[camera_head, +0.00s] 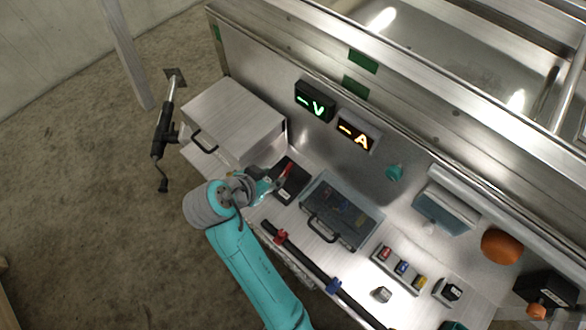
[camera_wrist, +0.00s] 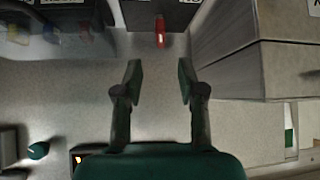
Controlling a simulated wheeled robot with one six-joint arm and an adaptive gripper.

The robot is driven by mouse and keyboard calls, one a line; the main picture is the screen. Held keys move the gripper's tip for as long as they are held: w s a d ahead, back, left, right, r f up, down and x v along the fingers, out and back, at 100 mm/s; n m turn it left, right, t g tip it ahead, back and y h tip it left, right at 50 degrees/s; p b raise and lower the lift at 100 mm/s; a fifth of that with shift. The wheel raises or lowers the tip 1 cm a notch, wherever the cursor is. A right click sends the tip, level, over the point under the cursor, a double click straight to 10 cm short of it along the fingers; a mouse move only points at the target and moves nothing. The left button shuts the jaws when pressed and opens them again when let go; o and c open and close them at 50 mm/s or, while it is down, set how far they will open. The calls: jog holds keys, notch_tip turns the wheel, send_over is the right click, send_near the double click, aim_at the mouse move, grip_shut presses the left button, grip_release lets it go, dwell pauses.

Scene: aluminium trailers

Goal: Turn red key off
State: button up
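The red key (camera_head: 286,171) sits on a black switch box (camera_head: 294,184) on the metal bench. In the wrist view the red key (camera_wrist: 160,32) points toward me from the dark box (camera_wrist: 185,16), with part of a white label beside it. My gripper (camera_wrist: 159,80) is open and empty, with a finger on each side of the key's line. The key lies beyond the fingertips, apart from them. In the head view my gripper (camera_head: 268,186) is just left of the black box, and its fingers are partly hidden.
A metal drawer cabinet (camera_head: 233,115) stands close behind the box. A clear-lidded case (camera_head: 343,207) is to its right. A green V display (camera_head: 315,102) and an orange A display (camera_head: 357,133) are on the back wall. A black bar (camera_head: 310,267) runs along the front.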

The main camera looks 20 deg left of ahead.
aim_at(285, 170)
jog(key=x, duration=0.8)
jog(key=shift+w+f, duration=0.15)
jog(key=shift+w, duration=0.05)
grip_shut()
